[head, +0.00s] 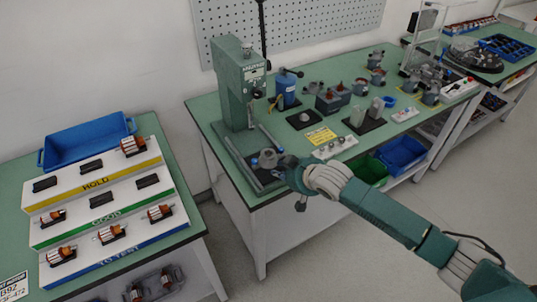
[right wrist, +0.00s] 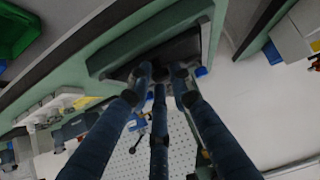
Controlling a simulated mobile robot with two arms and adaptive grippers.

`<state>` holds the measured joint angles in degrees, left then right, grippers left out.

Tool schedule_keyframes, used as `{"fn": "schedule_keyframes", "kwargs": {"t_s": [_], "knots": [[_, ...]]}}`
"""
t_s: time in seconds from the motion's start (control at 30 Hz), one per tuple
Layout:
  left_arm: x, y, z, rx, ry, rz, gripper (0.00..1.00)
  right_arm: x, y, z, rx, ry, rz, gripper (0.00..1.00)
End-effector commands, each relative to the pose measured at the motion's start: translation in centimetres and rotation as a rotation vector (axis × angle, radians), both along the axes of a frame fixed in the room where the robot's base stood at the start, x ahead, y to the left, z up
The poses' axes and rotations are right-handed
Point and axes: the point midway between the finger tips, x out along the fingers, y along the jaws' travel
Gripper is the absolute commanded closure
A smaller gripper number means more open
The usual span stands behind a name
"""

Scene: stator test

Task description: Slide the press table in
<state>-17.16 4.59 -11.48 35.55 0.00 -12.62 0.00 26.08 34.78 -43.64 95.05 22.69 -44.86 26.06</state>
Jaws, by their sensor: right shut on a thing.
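The green arbor press (head: 240,85) stands on the bench, with two grey rails running forward from its base. Its press table (head: 262,172) is a dark plate near the bench's front edge, with a round grey part (head: 267,158) on it. My right gripper (head: 284,165) is at the table's front right side. In the right wrist view the fingers (right wrist: 163,74) close together against the dark front (right wrist: 190,48) of the table. The exact grip point is hidden by the fingers. My left gripper is out of view.
A stepped rack (head: 105,222) with motors stands on the left bench. Green and blue bins (head: 402,153) sit under the bench.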

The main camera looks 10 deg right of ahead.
Motion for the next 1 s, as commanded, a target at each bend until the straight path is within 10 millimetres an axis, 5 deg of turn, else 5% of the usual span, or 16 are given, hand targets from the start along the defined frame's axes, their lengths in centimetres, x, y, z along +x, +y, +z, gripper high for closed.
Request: {"fn": "schedule_keyframes", "kwargs": {"t_s": [1.0], "knots": [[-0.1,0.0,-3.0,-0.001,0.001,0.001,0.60,7.6,3.2,-0.2,0.005,0.002,0.005,0.92]]}}
